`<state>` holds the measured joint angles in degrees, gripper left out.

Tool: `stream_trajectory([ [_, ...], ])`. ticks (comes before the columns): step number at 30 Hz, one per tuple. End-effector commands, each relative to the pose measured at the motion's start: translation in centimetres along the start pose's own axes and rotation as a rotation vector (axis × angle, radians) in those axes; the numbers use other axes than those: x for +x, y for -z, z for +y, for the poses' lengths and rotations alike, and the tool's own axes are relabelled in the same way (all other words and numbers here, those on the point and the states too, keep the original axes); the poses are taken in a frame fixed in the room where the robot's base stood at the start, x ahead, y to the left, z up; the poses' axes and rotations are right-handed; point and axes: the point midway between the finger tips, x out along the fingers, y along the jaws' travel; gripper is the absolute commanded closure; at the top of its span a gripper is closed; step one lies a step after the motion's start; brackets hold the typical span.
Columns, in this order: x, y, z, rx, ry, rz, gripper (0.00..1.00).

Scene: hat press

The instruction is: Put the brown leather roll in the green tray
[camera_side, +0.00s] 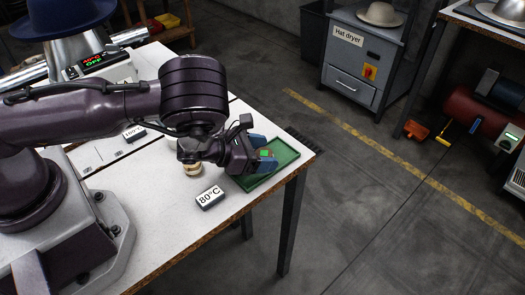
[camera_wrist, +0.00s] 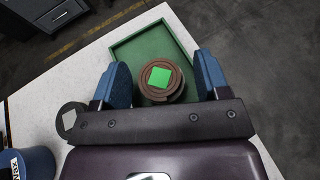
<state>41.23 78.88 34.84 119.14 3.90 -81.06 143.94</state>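The brown leather roll (camera_wrist: 160,82) is a coiled disc with a bright green square on top. In the wrist view it sits between my gripper's two blue fingers, with a narrow gap visible on each side. The green tray (camera_wrist: 128,50) is a shallow rectangle behind and around the roll; it also shows at the table corner in the side view (camera_side: 284,152). My gripper (camera_wrist: 162,80) is over the tray, fingers spread and apart from the roll. I cannot tell whether the roll touches the tray floor.
A block marked 80°C (camera_side: 210,198) stands on the white table near the tray. A pale round item (camera_side: 192,169) is left of my gripper. The wrist view shows a dark disc with a white square (camera_wrist: 70,120) and a blue cylinder (camera_wrist: 36,163). The table edge is close to the tray.

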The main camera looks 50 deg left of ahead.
Motion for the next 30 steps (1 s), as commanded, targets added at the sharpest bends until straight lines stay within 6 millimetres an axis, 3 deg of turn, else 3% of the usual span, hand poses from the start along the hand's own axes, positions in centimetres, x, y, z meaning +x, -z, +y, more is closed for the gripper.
stream_trajectory([
  [11,-0.8,-0.3,0.0,0.0,-0.001,0.003,0.32],
  [24,-9.6,-0.2,0.1,0.0,-0.003,0.004,0.32],
  [30,-11.8,-0.3,0.0,0.0,-0.001,0.002,0.32],
])
